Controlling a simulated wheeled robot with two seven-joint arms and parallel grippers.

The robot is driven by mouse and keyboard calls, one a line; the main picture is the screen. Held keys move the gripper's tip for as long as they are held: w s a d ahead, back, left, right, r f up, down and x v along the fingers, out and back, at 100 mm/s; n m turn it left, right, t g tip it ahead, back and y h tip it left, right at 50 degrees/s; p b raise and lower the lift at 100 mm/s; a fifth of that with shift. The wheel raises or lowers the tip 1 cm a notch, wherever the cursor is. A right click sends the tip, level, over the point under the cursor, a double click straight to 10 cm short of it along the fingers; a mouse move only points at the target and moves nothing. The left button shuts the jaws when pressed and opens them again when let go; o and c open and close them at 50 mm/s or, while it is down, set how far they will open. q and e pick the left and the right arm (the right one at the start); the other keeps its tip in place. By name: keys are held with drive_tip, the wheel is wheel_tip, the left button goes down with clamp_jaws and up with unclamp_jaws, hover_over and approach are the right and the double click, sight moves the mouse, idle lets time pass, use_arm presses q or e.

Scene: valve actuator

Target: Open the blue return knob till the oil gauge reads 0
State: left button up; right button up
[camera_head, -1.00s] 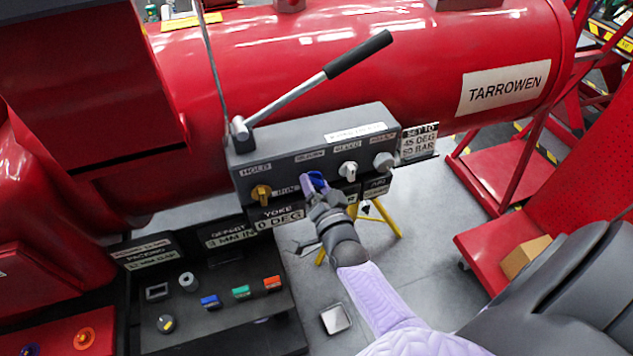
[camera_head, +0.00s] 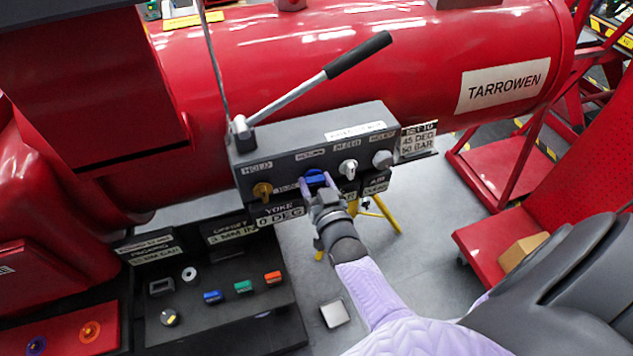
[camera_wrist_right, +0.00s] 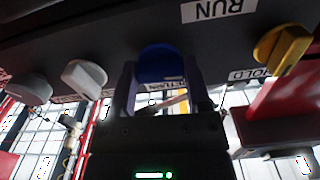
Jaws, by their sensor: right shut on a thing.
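The blue return knob (camera_head: 316,179) is on the front of the dark grey control block (camera_head: 290,155), between a yellow knob and a white knob. My right gripper (camera_head: 317,187) is shut on the blue knob, with one finger on each side of it. In the right wrist view the blue knob (camera_wrist_right: 161,66) sits between the two fingers (camera_wrist_right: 163,90). No oil gauge reading can be made out in these frames. My left gripper is not in view.
The yellow hold knob (camera_head: 262,191), a white knob (camera_head: 348,168) and a grey knob (camera_head: 382,160) flank it. A lever with a black handle (camera_head: 358,55) rises above the block. A dark panel with coloured buttons (camera_head: 243,287) stands lower left. A red tank (camera_head: 400,60) lies behind.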

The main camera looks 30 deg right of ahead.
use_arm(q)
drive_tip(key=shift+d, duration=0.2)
use_arm(e)
drive_tip(key=shift+f, duration=0.1)
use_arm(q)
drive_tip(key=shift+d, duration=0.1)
use_arm(e)
drive_tip(key=o, duration=1.3)
use_arm(q)
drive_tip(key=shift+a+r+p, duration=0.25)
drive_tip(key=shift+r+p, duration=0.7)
drive_tip(key=shift+p, duration=0.05)
use_arm(e)
drive_tip(key=v, duration=1)
drive_tip(key=shift+d, duration=0.1)
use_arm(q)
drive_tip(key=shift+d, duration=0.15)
